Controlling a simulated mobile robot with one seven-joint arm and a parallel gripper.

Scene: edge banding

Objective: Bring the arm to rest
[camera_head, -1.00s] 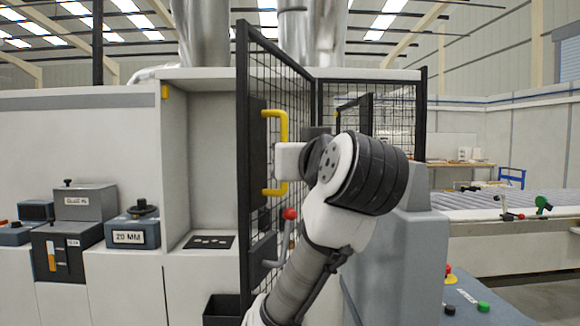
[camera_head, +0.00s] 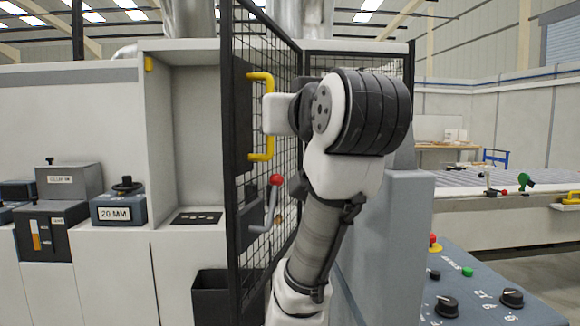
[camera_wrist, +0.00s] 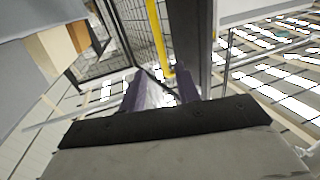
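My arm rises in the middle of the head view, its dark-ringed wrist (camera_head: 365,110) in front of the mesh guard door (camera_head: 235,200). My gripper shows in the wrist view (camera_wrist: 160,88), with two purple-dark fingers apart and nothing seen held between them. A yellow door handle (camera_head: 262,155) stands just left of the wrist in the head view. The yellow bar (camera_wrist: 161,35) also shows beyond the fingers in the wrist view; I cannot tell any contact from these frames. In the head view the fingers are hidden behind the wrist.
A red-knobbed lever (camera_head: 276,180) sits on the guard beside my forearm. A control panel (camera_head: 480,290) with knobs is at lower right, a roller table (camera_head: 480,178) behind it. A 20 MM box (camera_head: 118,208) and glue unit (camera_head: 68,180) stand on the left ledge.

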